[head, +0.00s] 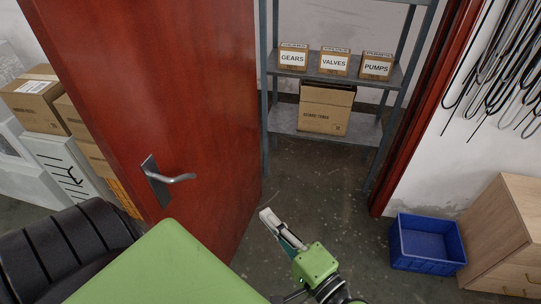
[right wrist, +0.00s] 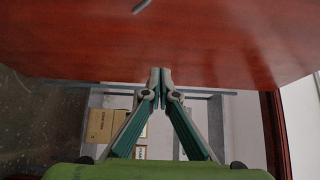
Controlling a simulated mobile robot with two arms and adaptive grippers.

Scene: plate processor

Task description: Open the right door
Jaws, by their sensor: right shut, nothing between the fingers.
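The red door (head: 180,90) stands swung open on the left of the doorway in the head view. Its metal lever handle (head: 170,178) is near the door's left edge. My right gripper (head: 265,213) is shut and empty, in the doorway just right of the door's lower part and away from the handle. In the right wrist view the closed fingertips (right wrist: 160,76) meet in front of the red door panel (right wrist: 190,40); I cannot tell whether they touch it. A bit of the handle (right wrist: 141,6) shows at the top edge. My left gripper is not in view.
Beyond the doorway stands a metal shelf (head: 350,76) with boxes. The red door frame (head: 420,110) bounds the right side. A blue crate (head: 428,262) and a wooden cabinet (head: 515,240) stand at right. Cardboard boxes (head: 35,100) are at left. The doorway floor is clear.

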